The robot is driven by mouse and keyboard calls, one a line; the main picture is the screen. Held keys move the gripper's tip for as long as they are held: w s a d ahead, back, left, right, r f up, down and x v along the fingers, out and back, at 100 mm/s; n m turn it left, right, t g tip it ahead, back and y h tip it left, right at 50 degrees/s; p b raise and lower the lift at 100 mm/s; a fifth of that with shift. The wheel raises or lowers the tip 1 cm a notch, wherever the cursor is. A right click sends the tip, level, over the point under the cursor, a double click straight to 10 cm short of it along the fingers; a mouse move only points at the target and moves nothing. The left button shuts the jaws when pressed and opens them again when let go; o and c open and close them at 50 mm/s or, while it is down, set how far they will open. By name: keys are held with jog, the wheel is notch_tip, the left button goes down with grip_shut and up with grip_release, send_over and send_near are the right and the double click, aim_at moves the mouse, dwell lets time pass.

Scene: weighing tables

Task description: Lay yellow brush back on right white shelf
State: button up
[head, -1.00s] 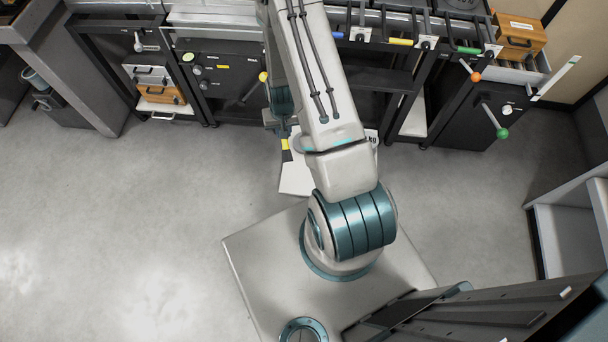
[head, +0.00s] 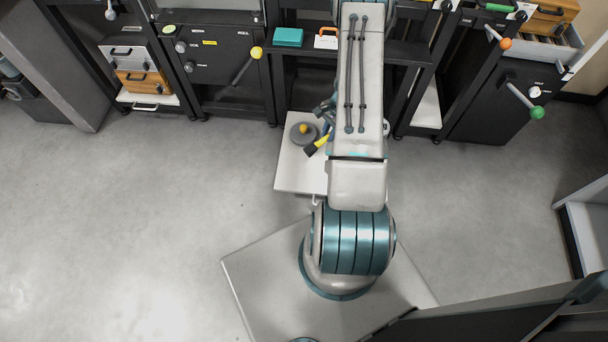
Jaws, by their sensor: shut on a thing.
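The yellow brush (head: 317,146) shows as a dark piece with a yellow band, just left of my forearm. My gripper (head: 326,118) is mostly hidden behind the arm; only its dark edge shows. It is shut on the brush, which hangs tilted over or beside a white plate. A narrow white shelf surface (head: 427,106) lies low between the dark frames, right of my arm. A pale open shelf unit (head: 584,228) stands at the right edge. I cannot tell which one the task names.
Dark tables with levers line the back, holding a teal box (head: 288,37) and a wooden box (head: 551,14). The floor (head: 150,210) at left is clear.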

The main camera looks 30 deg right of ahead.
jog(key=d+f+m+t+b, duration=0.1)
jog(key=d+f+m+b, duration=0.2)
jog(key=d+f+b, duration=0.3)
jog(key=m+y+b, duration=0.1)
jog(key=b, duration=0.4)
send_over(306, 167)
jog(key=d, duration=0.2)
jog(key=f, duration=0.8)
jog(key=shift+s+a+f, duration=0.25)
jog(key=shift+f, duration=0.05)
notch_tip(306, 167, down, 4)
jog(key=shift+f+b, duration=0.1)
jog(key=shift+b, duration=1.1)
jog(key=shift+r, duration=0.2)
jog(key=shift+f, duration=0.1)
jog(key=o, duration=0.8)
jog(key=shift+c, duration=0.2)
